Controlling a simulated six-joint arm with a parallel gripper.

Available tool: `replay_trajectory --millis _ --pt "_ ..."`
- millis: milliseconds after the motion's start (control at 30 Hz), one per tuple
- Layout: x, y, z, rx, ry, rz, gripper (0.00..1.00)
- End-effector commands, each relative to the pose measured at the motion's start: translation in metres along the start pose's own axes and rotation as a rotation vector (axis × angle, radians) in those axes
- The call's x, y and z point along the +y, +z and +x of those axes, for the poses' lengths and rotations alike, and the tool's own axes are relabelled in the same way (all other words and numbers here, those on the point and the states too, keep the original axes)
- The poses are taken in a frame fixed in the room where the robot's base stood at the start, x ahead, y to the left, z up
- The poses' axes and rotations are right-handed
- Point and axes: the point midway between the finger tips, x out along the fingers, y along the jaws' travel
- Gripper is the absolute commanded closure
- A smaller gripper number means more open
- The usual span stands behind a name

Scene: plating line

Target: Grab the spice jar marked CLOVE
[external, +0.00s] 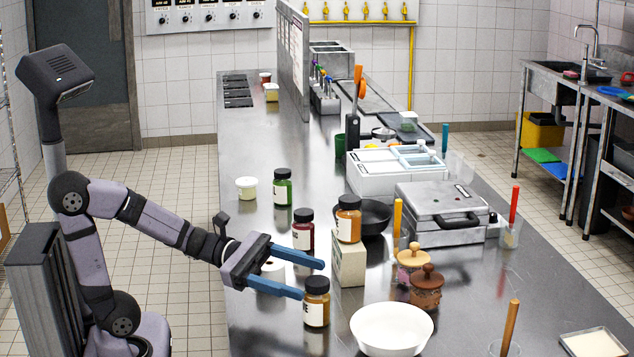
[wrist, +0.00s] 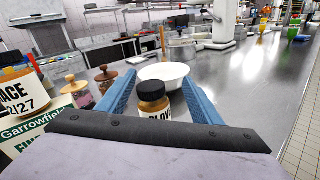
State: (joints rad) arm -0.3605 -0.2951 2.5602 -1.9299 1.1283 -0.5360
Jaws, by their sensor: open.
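The spice jar marked CLOVE (external: 316,309) stands upright on the steel counter, brown with a black lid. In the wrist view its label (wrist: 158,114) reads "CLOV", and the lower part is hidden by my gripper's body. My gripper (external: 312,279) is open, with its two blue fingers reaching low over the counter. In the wrist view the jar shows between the fingers, with a gap to the right finger; I cannot tell how deep between them it stands. Nothing is held.
An orange jar (external: 349,226) marked MACE stands on a carton (external: 348,264) beyond the fingers. A dark red jar (external: 303,236) and green jar (external: 282,192) stand farther back. Wooden-lidded jars (external: 427,292) and a white bowl (external: 392,330) are to the right.

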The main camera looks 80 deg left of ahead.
Motion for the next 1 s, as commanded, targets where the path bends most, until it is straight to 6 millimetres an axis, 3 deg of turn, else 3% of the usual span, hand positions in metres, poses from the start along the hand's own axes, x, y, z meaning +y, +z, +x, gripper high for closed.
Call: replay_trajectory --millis 33,300,1000 --pt "0.004 -0.012 0.000 -0.014 0.033 -0.051 0.40" --pt "0.012 -0.021 -0.001 -0.021 0.080 -0.253 0.40" --pt "0.013 -0.021 0.020 -0.019 0.083 -0.268 0.40"
